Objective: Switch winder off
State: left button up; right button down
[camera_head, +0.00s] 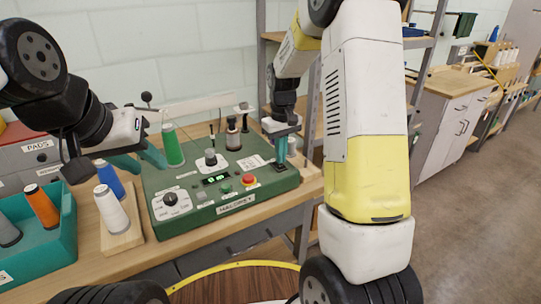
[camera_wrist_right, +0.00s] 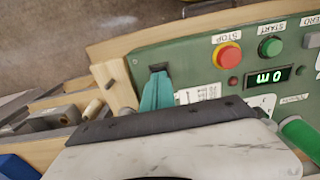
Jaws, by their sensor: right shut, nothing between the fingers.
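The winder (camera_head: 225,224) is a green box on the bench with a sloped control panel. Its display (camera_wrist_right: 268,77) is lit green and seems to read 0 m. A black switch (camera_wrist_right: 157,69) sits at the panel's end, and the closed teal fingertips of my right gripper (camera_wrist_right: 156,88) are right at it, partly covering it. Contact cannot be told. In the head view my right gripper (camera_head: 281,156) is over the panel's right end. My left gripper (camera_head: 139,160) has its teal fingers apart, beside a green spool (camera_head: 172,146) at the winder's back left.
A red stop button (camera_wrist_right: 229,55) and a green start button (camera_wrist_right: 270,47) lie near the switch. White and blue cones (camera_head: 111,210) stand on a wooden board at left. A teal bin (camera_head: 62,240) holds more cones. A shelf rack stands behind the bench's right end.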

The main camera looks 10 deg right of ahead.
aim_at(281, 166)
jog(key=shift+f, duration=0.9)
jog(key=shift+r, duration=0.1)
dwell(0.3)
jog(key=shift+r, duration=3.4)
jog(key=shift+r, duration=0.1)
